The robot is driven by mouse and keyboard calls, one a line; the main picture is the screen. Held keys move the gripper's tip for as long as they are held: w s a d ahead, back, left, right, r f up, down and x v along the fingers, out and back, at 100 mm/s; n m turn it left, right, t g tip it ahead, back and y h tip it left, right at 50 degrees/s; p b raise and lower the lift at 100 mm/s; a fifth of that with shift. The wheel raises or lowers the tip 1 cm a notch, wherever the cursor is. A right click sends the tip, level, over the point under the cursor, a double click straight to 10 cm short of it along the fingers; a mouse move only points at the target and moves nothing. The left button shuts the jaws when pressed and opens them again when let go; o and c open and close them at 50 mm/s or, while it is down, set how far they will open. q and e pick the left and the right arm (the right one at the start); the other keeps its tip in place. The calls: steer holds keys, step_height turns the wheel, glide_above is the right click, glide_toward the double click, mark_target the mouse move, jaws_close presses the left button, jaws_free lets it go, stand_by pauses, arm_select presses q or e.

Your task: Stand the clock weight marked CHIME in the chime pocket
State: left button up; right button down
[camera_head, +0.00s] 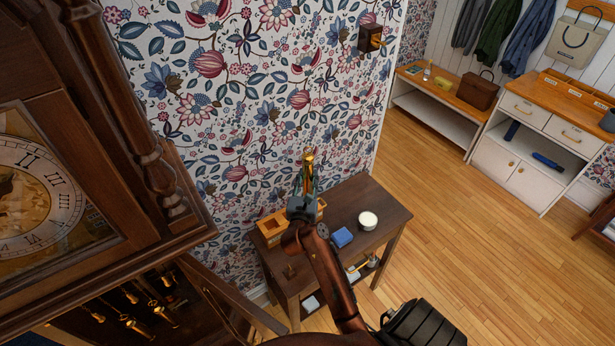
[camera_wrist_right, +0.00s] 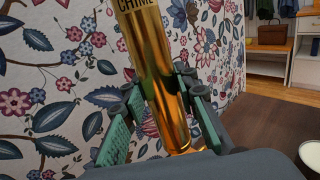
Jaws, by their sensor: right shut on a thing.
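In the head view the weight (camera_head: 308,160) is held up over the small dark table, in front of the flowered wall. My right gripper (camera_head: 304,188) hides part of a light wooden rack (camera_head: 270,230) with pockets on the table. I cannot read any pocket marks, so I cannot tell which is the chime pocket. My left gripper is not in view.
The dark table (camera_head: 375,205) also bears a blue block (camera_head: 342,237) and a round white-topped tub (camera_head: 368,220). A tall clock (camera_head: 90,150) with an open lower case, holding several brass parts, stands close at left. Wooden floor (camera_head: 460,240) is clear at right.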

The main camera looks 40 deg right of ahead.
mark_target(307, 190)
steer(key=shift+r, duration=0.5)
steer(key=shift+f, duration=0.3)
steer(key=shift+a+f, duration=0.1)
steer(key=shift+f, duration=0.25)
steer(key=shift+f+b, duration=1.1)
steer(key=shift+f, duration=0.35)
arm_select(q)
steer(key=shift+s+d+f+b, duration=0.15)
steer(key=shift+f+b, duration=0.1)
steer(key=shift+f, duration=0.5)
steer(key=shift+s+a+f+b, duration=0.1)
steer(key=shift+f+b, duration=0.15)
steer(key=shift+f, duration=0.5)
arm_select(e)
steer(key=shift+f, duration=0.9)
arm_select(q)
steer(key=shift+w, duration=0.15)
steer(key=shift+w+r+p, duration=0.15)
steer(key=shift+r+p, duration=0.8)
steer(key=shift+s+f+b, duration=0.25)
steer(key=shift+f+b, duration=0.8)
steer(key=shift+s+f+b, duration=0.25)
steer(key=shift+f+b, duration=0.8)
arm_select(e)
step_height(307, 190, down, 7)
steer(key=shift+r, duration=0.2)
